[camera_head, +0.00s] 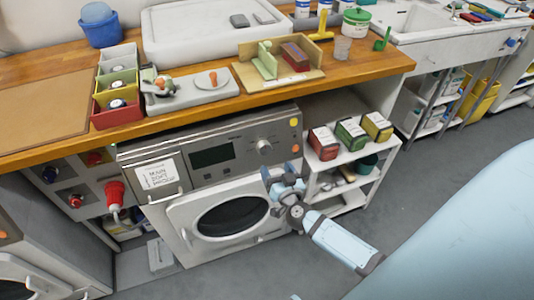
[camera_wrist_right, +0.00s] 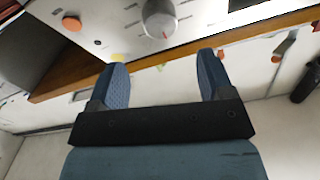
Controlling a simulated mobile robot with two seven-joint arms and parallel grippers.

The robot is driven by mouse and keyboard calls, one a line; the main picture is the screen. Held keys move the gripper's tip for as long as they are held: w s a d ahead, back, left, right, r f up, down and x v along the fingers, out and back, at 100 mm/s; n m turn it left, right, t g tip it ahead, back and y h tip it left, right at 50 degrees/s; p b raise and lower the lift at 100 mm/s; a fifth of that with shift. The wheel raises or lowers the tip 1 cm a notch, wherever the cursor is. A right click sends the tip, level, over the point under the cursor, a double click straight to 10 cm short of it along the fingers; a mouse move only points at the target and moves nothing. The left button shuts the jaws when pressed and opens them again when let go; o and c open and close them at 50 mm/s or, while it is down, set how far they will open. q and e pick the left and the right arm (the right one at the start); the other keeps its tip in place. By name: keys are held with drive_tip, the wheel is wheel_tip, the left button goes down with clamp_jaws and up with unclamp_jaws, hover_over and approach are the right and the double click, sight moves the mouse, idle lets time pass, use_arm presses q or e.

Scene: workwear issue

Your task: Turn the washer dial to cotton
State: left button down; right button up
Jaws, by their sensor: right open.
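The washer (camera_head: 215,190) stands under the wooden counter, its round glass door shut. Its dial (camera_head: 264,147) is a silver knob right of the dark display (camera_head: 212,155) on the grey control panel. In the wrist view the dial (camera_wrist_right: 159,18) is at the top, with a red mark low on its face. Labels around it are too small to read. My right gripper (camera_head: 285,172) is just below and right of the dial, apart from it. In the wrist view its two blue fingers (camera_wrist_right: 162,70) are spread with nothing between them. My left gripper is not in view.
An orange-yellow button (camera_head: 294,122) sits at the panel's right end. A white shelf unit (camera_head: 355,155) with red, green and yellow boxes stands right of the washer. The counter edge (camera_head: 330,93) overhangs the panel. Grey floor is open at the right.

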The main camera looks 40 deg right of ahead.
sight(266, 151)
drive_tip(key=b+x, duration=0.1)
drive_tip(key=x, duration=0.7)
drive_tip(key=shift+w, duration=0.15)
drive_tip(key=c, duration=0.9)
